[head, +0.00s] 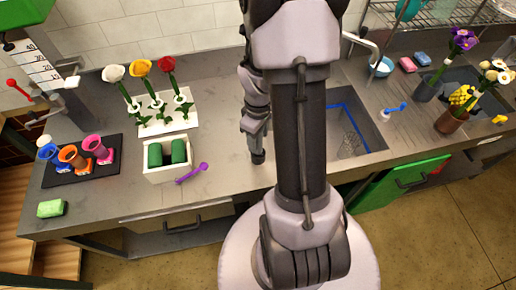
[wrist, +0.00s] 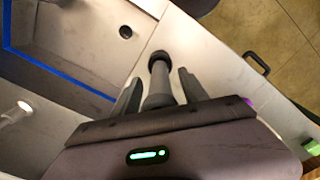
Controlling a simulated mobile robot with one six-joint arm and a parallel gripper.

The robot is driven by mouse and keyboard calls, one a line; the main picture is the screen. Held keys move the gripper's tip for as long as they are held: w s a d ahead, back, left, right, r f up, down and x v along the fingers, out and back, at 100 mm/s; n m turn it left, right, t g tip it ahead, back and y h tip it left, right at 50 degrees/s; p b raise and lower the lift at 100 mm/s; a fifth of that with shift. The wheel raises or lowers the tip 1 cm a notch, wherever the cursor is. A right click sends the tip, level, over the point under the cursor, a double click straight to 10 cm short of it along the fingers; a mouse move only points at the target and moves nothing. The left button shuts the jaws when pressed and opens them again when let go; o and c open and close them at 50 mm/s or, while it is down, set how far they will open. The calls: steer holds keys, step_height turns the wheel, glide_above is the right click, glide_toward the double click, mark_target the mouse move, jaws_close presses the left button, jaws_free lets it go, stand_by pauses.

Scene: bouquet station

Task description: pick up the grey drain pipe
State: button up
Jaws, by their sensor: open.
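The grey drain pipe (wrist: 160,88) shows in the wrist view, a short grey cylinder with a darker, wider end. It is between the two fingers of my gripper (wrist: 160,77). The fingers are apart, with a narrow gap visible on each side of the pipe, so they are not closed on it. The pipe's lower part is hidden by my gripper's body. In the head view my gripper (head: 254,128) is low over the counter, left of the sink. A dark end below the fingers there may be the pipe, but my arm hides much of this spot.
The sink (head: 352,125) with a blue edge line lies right of my gripper. A white box with green blocks (head: 166,160) and a purple spoon-like tool (head: 192,172) are to the left. Flowers in a white rack (head: 165,123) stand behind them. A green cabinet door (head: 400,185) is open in front.

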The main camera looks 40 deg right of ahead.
steer(key=shift+c, duration=0.3)
jaws_close()
stand_by(1.1)
